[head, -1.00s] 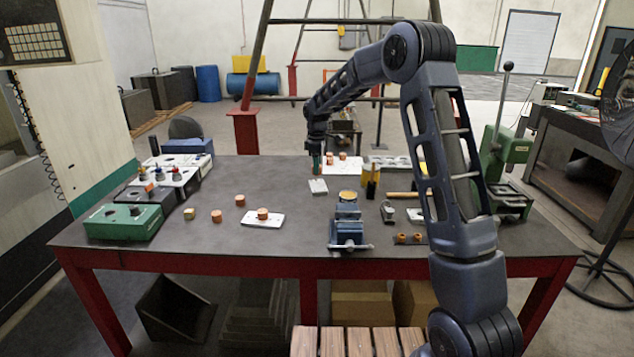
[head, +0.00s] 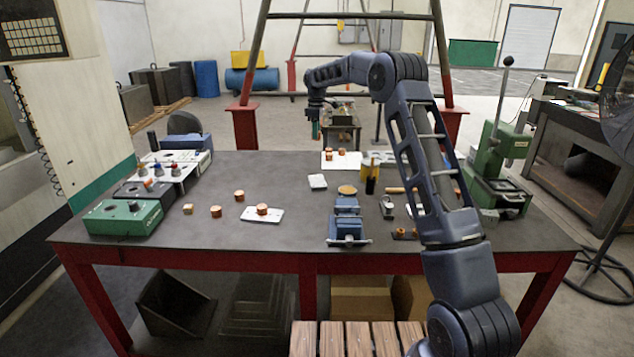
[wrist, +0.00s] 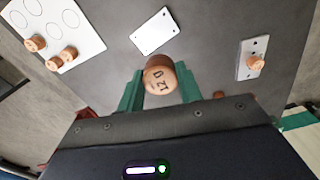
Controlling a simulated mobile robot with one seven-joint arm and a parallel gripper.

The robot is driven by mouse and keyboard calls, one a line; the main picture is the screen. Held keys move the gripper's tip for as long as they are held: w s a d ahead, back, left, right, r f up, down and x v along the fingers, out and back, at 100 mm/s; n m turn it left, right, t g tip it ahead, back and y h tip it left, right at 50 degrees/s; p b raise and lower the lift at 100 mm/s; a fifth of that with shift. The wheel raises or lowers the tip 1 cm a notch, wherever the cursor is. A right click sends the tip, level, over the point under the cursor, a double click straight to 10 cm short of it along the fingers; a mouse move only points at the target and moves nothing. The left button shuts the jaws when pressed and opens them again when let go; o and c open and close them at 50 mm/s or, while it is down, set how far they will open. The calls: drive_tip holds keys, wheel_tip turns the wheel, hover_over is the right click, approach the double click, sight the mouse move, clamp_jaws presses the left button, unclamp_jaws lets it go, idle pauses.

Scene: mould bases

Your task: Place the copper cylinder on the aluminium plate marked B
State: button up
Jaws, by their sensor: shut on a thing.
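My gripper (wrist: 158,88) is shut on a copper cylinder (wrist: 160,74), with a green finger on each side and dark characters on its top face. In the head view my gripper (head: 315,132) is raised above the far part of the table; the held cylinder cannot be made out there. A bare, pale metal plate (wrist: 154,31) lies beyond the held cylinder; it also shows in the head view (head: 317,181). A second plate (wrist: 246,71) carries a copper cylinder (wrist: 256,62); this plate is nearer the front in the head view (head: 250,213). No letter B is readable on either plate.
A white board (wrist: 85,42) with outlined circles bears several copper cylinders. Loose copper cylinders (head: 215,211) and a small block (head: 188,209) lie left of centre. A blue vise (head: 347,225), a green press (head: 495,165) and control boxes (head: 125,217) stand around the table.

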sight(317, 180)
drive_tip(key=shift+w+d, duration=0.1)
drive_tip(key=shift+w, duration=0.65)
wheel_tip(317, 180, down, 20)
drive_tip(key=shift+r, duration=0.15)
drive_tip(key=o, duration=1.2)
drive_tip(key=shift+f, duration=0.2)
